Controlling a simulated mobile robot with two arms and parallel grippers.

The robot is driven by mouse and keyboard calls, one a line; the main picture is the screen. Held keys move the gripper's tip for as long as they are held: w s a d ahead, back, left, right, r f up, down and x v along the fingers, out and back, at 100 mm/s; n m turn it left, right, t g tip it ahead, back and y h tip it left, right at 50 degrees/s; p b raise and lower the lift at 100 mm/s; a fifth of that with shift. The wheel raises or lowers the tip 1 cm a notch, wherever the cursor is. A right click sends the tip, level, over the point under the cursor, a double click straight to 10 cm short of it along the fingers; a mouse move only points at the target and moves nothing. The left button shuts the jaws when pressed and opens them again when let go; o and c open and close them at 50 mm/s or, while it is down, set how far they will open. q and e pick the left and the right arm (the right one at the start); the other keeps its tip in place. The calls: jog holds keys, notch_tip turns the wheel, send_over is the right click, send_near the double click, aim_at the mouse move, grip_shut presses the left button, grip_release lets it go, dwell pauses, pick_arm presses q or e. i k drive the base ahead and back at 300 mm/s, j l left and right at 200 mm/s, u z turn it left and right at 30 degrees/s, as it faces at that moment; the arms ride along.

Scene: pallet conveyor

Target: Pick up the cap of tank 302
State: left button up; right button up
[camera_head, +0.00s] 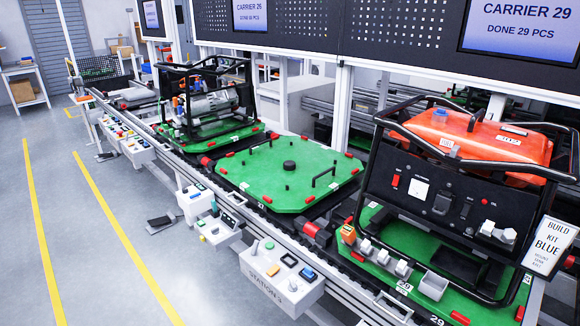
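An orange-red tank (475,135) sits in the black tube frame (377,165) of a generator at the right. White labels are on its side, too small to read surely. A small blue round part (440,113) shows on the tank's top left, partly behind the frame tube; it may be the cap. A flat dark piece (514,130) lies on the tank's top right. Neither of my grippers is in view.
The generator stands on a green pallet (405,289) with small parts and a grey bin (434,285). An empty green pallet (245,174) with a black knob is left of it. A "BUILD KIT BLUE" sign (551,246) stands right. A Station 3 control box (282,278) juts into the aisle.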

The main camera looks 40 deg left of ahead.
aim_at(288, 165)
jog(key=z, duration=0.3)
jog(key=j+z, duration=0.3)
jog(key=k+j+z, duration=0.25)
jog(key=j, duration=0.15)
jog(key=j+z, duration=0.3)
jog(key=k+j, duration=0.05)
